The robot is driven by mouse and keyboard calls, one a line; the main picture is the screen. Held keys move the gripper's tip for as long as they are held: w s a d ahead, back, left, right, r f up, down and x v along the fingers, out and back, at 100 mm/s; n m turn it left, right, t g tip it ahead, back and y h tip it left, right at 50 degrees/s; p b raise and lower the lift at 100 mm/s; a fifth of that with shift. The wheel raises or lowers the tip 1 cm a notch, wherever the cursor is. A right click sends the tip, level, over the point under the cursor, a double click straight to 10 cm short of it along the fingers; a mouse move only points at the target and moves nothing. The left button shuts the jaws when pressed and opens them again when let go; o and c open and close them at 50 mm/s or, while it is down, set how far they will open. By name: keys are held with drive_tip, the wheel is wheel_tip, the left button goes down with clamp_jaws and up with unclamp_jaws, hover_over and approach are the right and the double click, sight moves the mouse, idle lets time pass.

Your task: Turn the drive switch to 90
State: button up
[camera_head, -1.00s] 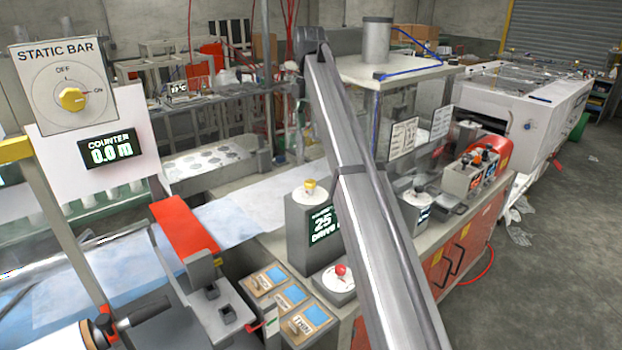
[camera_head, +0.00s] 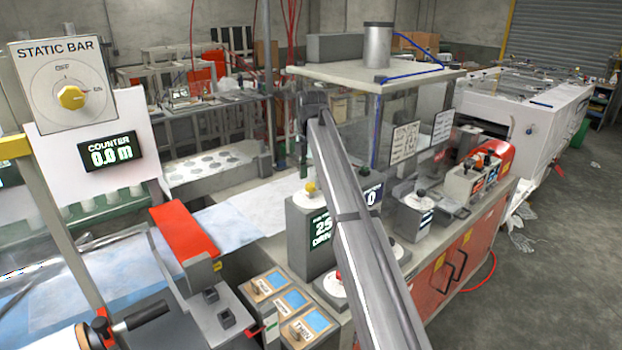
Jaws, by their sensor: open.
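The drive switch is a grey box (camera_head: 304,240) with a green-lit display (camera_head: 320,227) that reads 25 above partly covered lettering, seemingly DRIVE. On its sloped top is a white dial with a yellow knob (camera_head: 310,187). My arm crosses just right of it and covers part of the box's right side. The knob itself shows clear of the arm. My gripper is not seen in this view; only a long grey arm link and a dark joint at its upper end show.
A second display (camera_head: 373,195) shows partly behind my arm. A clear guard (camera_head: 405,140) stands behind it. Other controls are close: a switch panel (camera_head: 290,308), a static bar dial (camera_head: 71,97) and a red-topped block (camera_head: 184,232).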

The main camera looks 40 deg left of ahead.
drive_tip(key=shift+f, duration=0.95)
drive_tip(key=c, duration=1.2)
drive_tip(key=shift+o, duration=0.3)
